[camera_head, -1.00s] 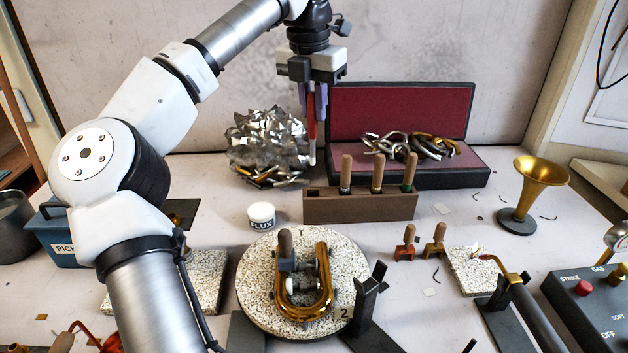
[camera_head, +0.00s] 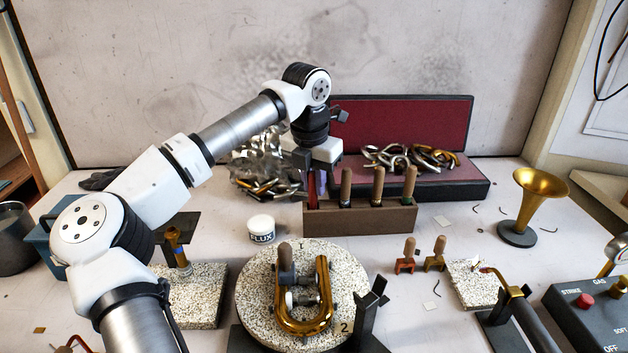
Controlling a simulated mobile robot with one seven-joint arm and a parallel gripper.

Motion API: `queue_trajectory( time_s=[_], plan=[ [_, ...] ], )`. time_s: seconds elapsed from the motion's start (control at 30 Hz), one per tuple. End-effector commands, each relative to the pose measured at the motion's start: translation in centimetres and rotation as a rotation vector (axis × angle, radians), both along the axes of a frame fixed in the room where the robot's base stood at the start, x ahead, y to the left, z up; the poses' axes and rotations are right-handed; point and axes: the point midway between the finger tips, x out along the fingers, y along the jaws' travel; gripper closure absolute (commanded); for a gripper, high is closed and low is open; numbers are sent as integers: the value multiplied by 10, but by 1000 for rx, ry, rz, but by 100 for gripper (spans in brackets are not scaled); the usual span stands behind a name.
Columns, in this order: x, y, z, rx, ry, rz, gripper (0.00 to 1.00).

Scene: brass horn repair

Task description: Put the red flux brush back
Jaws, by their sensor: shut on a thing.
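My gripper (camera_head: 317,178) points down at the left end of the brown wooden rack (camera_head: 360,219). It is shut on the red flux brush (camera_head: 312,190), which hangs upright between the fingers. The lower end of the brush is at the rack's top left and is hidden; I cannot tell whether it is in a hole or behind the rack. Three wooden-handled tools (camera_head: 378,185) stand upright in the rack to the right of the gripper.
A white flux jar (camera_head: 261,229) stands left of the rack. Behind are an open red-lined case (camera_head: 400,125) with metal pieces and a scrap heap (camera_head: 262,170). In front, a round speckled turntable (camera_head: 257,308) carries a brass U-bend (camera_head: 320,318). A brass horn (camera_head: 538,195) stands right.

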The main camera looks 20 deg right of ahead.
Motion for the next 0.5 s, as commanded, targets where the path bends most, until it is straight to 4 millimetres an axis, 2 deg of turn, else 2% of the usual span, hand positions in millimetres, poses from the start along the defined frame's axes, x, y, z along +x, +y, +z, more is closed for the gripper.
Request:
queue_trajectory(
  time_s=[0.2,0.23,0.3,0.4,0.5],
  plan=[
    [0,0,-4,1,1,0,100],
    [0,0,-3,1,1,0,81],
    [0,0,-3,1,1,0,72],
    [0,0,-2,1,1,0,62],
    [0,0,-2,0,0,0,62]
  ],
)
